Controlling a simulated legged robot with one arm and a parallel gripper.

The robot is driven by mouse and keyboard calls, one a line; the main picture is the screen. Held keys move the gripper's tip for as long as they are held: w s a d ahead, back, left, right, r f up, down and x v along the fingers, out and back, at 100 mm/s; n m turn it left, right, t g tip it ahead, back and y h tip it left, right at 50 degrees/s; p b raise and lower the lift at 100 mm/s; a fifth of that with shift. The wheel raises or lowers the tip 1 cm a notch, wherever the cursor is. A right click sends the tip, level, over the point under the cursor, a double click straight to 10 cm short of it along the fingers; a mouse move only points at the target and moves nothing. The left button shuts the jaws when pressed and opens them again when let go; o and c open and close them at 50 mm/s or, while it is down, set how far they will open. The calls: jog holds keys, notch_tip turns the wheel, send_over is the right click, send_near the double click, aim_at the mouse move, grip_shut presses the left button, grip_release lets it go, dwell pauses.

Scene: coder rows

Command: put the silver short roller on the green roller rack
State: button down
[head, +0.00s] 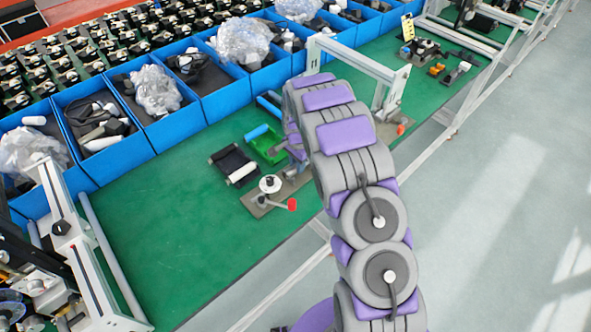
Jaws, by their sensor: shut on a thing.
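The green roller rack (268,148) is a small bright green tray on the green bench top, left of my arm. A blue roller (257,132) lies along its far left edge. My gripper (287,148) is at the right edge of the rack, low over the bench and partly hidden behind my arm. It is shut on the silver short roller, which is too small and covered to make out clearly. Whether the roller touches the rack cannot be told.
A black rack (226,160) with a white roller (242,172) stands left of the green rack. A fixture with a red knob (292,204) stands in front. Blue bins (228,99) line the back. A white metal frame (356,62) rises behind my arm. The bench's left front is clear.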

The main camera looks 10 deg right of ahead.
jog(key=shift+r+p, duration=0.45)
jog(key=shift+r, duration=1.4)
